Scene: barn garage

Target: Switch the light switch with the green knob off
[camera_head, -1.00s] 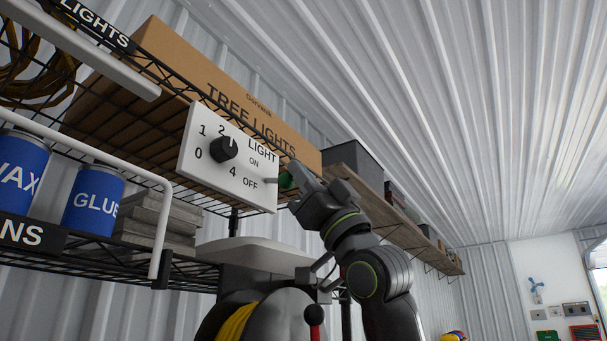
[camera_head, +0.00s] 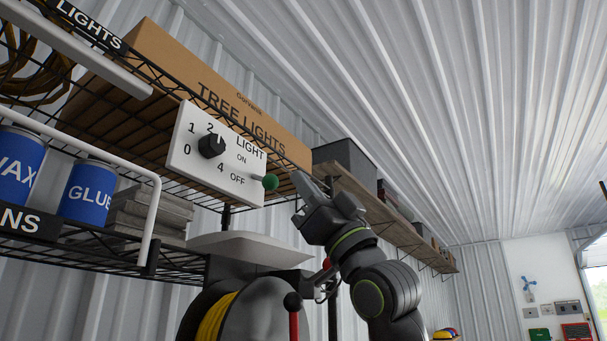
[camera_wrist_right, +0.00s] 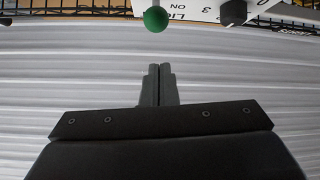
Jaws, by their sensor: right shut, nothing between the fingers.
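The white switch panel (camera_head: 190,163) hangs at the front edge of the upper wire shelf, with ON and OFF printed at its right. The switch's green knob (camera_head: 270,182) stands out at the panel's right edge, about level with the word OFF. My right gripper (camera_head: 300,184) is shut and empty, to the right of the knob and apart from it. In the right wrist view the green knob (camera_wrist_right: 156,19) is at the top, beyond the shut fingertips (camera_wrist_right: 158,67). My left gripper is not in view.
A black dial (camera_head: 211,146) with numbers is on the same panel, left of the switch. A tree lights box (camera_head: 170,65) lies on the shelf above. Below are blue cans (camera_head: 90,192) and a reel (camera_head: 265,312). A wooden shelf (camera_head: 375,205) runs behind my right arm.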

